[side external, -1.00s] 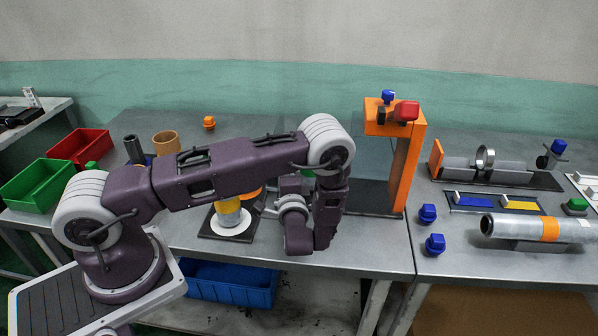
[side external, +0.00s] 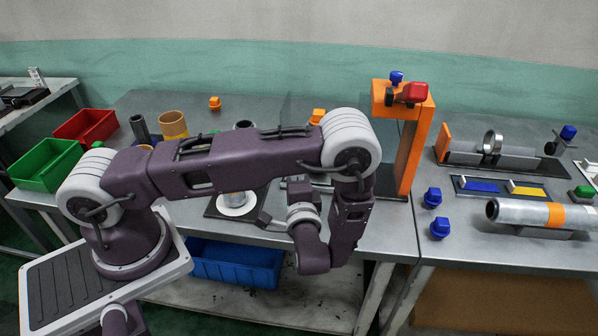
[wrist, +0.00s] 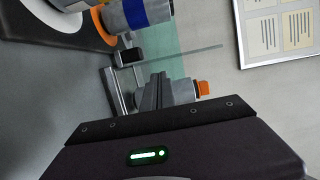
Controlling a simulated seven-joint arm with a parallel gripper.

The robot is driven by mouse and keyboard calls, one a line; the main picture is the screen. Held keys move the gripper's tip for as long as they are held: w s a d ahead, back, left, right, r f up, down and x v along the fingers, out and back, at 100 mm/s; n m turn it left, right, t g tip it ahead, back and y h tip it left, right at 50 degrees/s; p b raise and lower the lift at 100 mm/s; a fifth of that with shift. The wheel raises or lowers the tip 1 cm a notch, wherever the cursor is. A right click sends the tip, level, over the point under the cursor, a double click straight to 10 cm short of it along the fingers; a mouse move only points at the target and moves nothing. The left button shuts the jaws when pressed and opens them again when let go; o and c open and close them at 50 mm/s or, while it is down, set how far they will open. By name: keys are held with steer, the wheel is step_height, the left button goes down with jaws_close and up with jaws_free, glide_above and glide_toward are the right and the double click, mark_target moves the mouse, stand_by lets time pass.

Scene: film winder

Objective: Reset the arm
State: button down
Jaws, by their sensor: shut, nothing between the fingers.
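In the side view my arm is bent at the elbow over the front of the middle bench. My gripper (side external: 264,219) points left, low beside a dark plate with a white disc (side external: 236,210) and an upright cylinder on it. The arm hides the cylinder's upper part. In the wrist view my gripper (wrist: 158,88) has its fingers together with nothing between them. A grey cylinder with a blue band (wrist: 146,12) and an orange ring (wrist: 100,22) shows at the upper left, apart from the fingers.
An orange stand (side external: 411,150) with a red block (side external: 412,93) rises right of my elbow. Two blue knobs (side external: 432,198) and a metal tube (side external: 520,213) lie on the right bench. Green (side external: 45,165) and red (side external: 86,126) bins stand left. A blue bin (side external: 236,263) is below.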

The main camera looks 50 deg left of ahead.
steer(key=s+a+r+n+g+h, duration=0.35)
steer(key=s+r+n+g, duration=0.25)
steer(key=s+r+g, duration=0.55)
steer(key=s+d+r+t+h, duration=0.8)
steer(key=s+d+r+h, duration=0.1)
steer(key=d+r+h, duration=0.2)
steer(key=shift+s+d+r+t+h, duration=0.2)
steer(key=shift+s+d+t+h, duration=0.15)
steer(key=shift+d+h, duration=0.5)
steer(key=shift+d, duration=0.2)
